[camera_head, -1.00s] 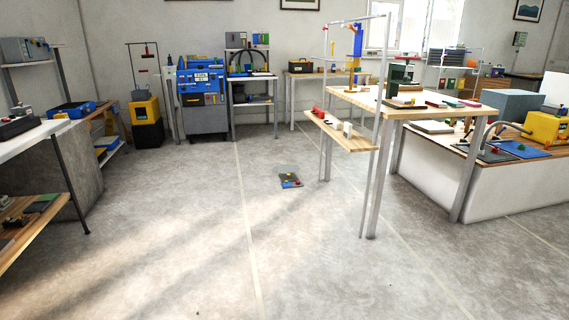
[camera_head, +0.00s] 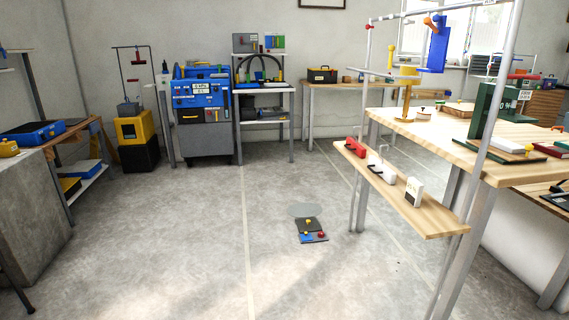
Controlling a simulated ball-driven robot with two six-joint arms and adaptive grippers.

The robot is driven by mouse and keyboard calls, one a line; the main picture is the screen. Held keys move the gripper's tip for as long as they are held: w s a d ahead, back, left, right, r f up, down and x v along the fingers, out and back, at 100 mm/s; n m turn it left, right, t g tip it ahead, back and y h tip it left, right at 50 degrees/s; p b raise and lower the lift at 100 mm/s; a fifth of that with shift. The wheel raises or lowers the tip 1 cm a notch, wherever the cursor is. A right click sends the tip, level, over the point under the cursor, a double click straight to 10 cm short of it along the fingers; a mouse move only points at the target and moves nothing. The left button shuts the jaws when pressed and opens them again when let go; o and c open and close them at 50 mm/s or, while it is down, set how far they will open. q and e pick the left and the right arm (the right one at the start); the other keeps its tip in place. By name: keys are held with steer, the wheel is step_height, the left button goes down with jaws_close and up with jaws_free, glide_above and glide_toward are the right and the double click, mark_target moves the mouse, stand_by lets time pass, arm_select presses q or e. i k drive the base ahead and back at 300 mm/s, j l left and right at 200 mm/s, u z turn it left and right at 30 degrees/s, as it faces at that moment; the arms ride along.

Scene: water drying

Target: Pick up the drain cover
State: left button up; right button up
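On the floor left of the wooden table lies a flat grey round patch (camera_head: 306,209). Just in front of it are a dark flat plate with a yellow knob (camera_head: 310,225) and a blue and dark piece with a red knob (camera_head: 313,237). They are small in the view, and I cannot tell for sure which of them is the drain cover. Neither of my grippers is in view.
A wooden table (camera_head: 440,135) with a lower shelf (camera_head: 430,214) stands close on the right. A grey and blue machine cabinet (camera_head: 203,137) and a yellow-black unit (camera_head: 137,138) stand at the back. The floor (camera_head: 180,235) between is clear.

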mark_target(311, 224)
steer(key=i, duration=2.65)
steer(key=i+z, duration=0.15)
steer(key=i, duration=0.4)
steer(key=i+j+z, duration=0.1)
steer(key=i, duration=0.4)
steer(key=i+j+z, duration=0.15)
steer(key=i, duration=0.4)
